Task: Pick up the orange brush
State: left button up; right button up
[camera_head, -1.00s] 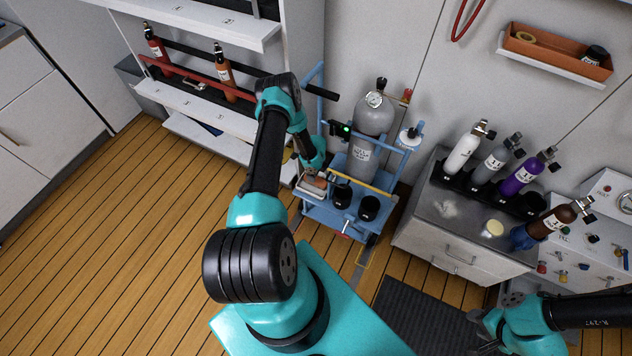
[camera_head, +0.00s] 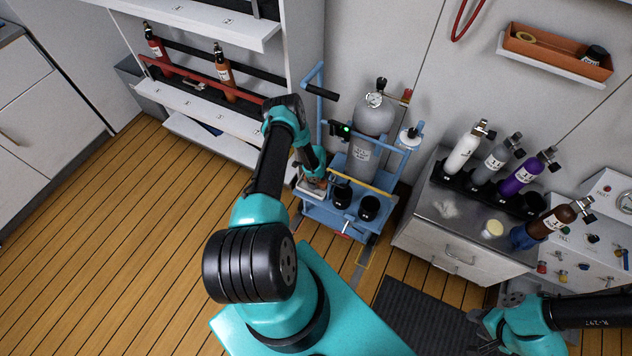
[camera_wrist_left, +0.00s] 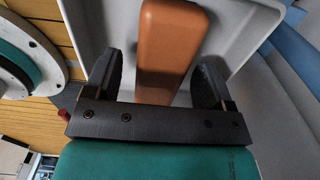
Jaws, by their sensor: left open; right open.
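The orange brush (camera_wrist_left: 172,45) lies in a pale tray (camera_wrist_left: 235,30), as the left wrist view shows. My left gripper (camera_wrist_left: 160,72) is open, with one finger on each side of the brush and a gap visible to each. In the head view the left gripper (camera_head: 314,180) is over the tray on the blue cart (camera_head: 350,215) and mostly hides the brush. My right gripper (camera_head: 486,331) is open and empty at the lower right, far from the brush.
Two black cups (camera_head: 368,207) and a grey gas cylinder (camera_head: 362,150) stand on the cart close to the tray. A steel counter (camera_head: 445,207) with several small cylinders is to the right. A white shelf unit (camera_head: 200,115) stands to the left. The wooden floor (camera_head: 130,230) is clear.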

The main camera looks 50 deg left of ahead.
pick_arm(q)
jog(key=shift+f, duration=0.4)
jog(key=c, duration=1)
